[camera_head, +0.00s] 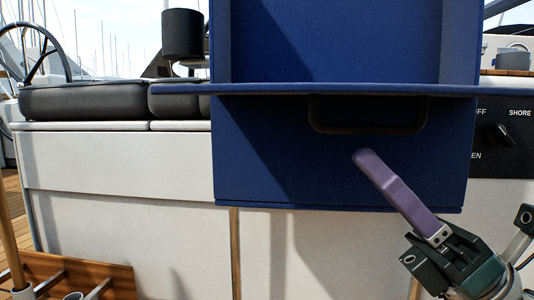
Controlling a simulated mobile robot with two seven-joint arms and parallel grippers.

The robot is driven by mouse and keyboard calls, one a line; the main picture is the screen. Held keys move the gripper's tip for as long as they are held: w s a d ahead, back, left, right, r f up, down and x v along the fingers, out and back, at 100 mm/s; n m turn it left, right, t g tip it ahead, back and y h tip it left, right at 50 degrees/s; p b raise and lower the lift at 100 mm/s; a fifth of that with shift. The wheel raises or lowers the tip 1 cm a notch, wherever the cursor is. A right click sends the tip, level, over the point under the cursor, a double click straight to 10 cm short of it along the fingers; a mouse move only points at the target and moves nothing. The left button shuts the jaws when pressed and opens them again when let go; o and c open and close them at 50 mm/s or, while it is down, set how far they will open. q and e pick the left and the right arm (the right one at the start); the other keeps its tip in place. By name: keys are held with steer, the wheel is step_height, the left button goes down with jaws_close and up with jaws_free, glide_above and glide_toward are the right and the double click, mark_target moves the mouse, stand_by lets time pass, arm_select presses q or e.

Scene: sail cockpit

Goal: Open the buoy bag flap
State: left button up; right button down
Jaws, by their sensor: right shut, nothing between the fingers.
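The buoy bag (340,175) is a large blue box in the centre, in front of the white cockpit bench. Its flap (270,90) shows almost edge-on as a thin blue panel standing out level across the bag. Above it I see into a blue recess, so the flap appears lowered. A dark loop handle (368,131) hangs under the flap's front edge. My right gripper (363,157) has purple fingers, is shut and empty, and points up and left. Its tips are just below the handle in the picture; I cannot tell the depth gap. My left gripper is not in view.
Black cushions (85,101) lie on the white bench (110,160) at left. A dark switch panel (500,135) with a knob is at right. A steering wheel (45,50) stands at far left. A wooden rack (85,275) is at lower left. Space before the bench's middle looks clear.

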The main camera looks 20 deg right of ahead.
mark_target(386, 132)
steer(key=shift+r, duration=0.4)
steer(key=shift+w, duration=0.1)
steer(key=r+m+t+h+p, duration=0.1)
steer(key=p, duration=0.1)
steer(key=r+m+t+h+p, duration=0.1)
steer(key=m+p, duration=0.1)
steer(key=s+r+m+h+p, duration=0.1)
steer(key=p, duration=0.1)
steer(key=shift+a+r+m+t+h+p, duration=0.15)
steer(key=shift+a+m+t+h+p, duration=0.15)
steer(key=shift+m+t+h+p, duration=0.1)
steer(key=shift+f, duration=0.25)
